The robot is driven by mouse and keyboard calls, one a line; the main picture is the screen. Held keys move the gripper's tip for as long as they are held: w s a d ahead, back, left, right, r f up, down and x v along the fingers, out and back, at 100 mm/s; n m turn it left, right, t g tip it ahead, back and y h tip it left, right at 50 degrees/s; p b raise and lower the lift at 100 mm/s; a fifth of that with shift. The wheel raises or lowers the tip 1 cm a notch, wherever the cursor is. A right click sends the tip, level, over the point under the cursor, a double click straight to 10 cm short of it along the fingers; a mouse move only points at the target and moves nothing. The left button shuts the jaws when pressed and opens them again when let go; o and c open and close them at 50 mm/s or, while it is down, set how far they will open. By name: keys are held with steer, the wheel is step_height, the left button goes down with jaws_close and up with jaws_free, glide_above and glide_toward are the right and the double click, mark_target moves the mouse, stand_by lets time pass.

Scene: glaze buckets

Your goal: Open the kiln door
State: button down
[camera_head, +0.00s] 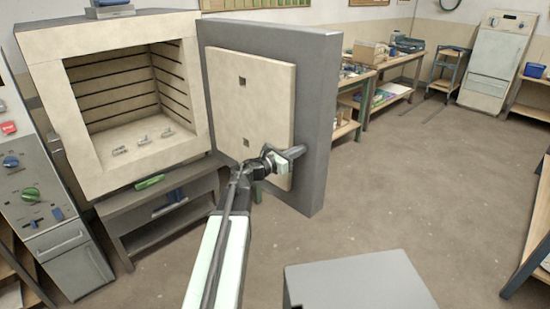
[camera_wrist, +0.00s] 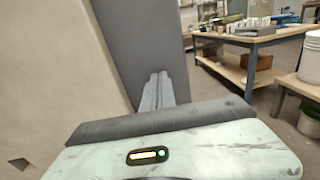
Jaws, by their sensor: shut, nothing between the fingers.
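The kiln (camera_head: 130,27) stands at the left with its cream brick chamber in full view. Its grey door (camera_head: 321,110) is swung wide open to the right, showing the cream inner panel (camera_head: 265,75) with small square holes. My gripper (camera_head: 299,151) is on the inner side of the door, at the panel's lower right. Its fingers are shut and empty. In the wrist view the shut fingers (camera_wrist: 160,82) point at the door's grey border (camera_wrist: 143,40), beside the cream panel (camera_wrist: 45,75). I cannot tell whether they touch it. The door's outer face and handle are hidden.
A control cabinet (camera_head: 40,195) stands left of the kiln. A dark stand (camera_head: 125,225) is under it. Benches with goods (camera_head: 400,65) and a pale cabinet (camera_head: 495,60) are at the back. A grey box-like surface (camera_head: 355,285) is at the bottom. The floor (camera_head: 420,170) on the right is clear.

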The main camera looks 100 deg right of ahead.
steer(key=x, duration=0.9)
steer(key=shift+s+d, duration=0.2)
steer(key=shift+s, duration=0.15)
steer(key=w+a, duration=0.8)
steer(key=a, duration=0.3)
steer(key=shift+w, duration=0.3)
steer(key=shift+a, duration=0.1)
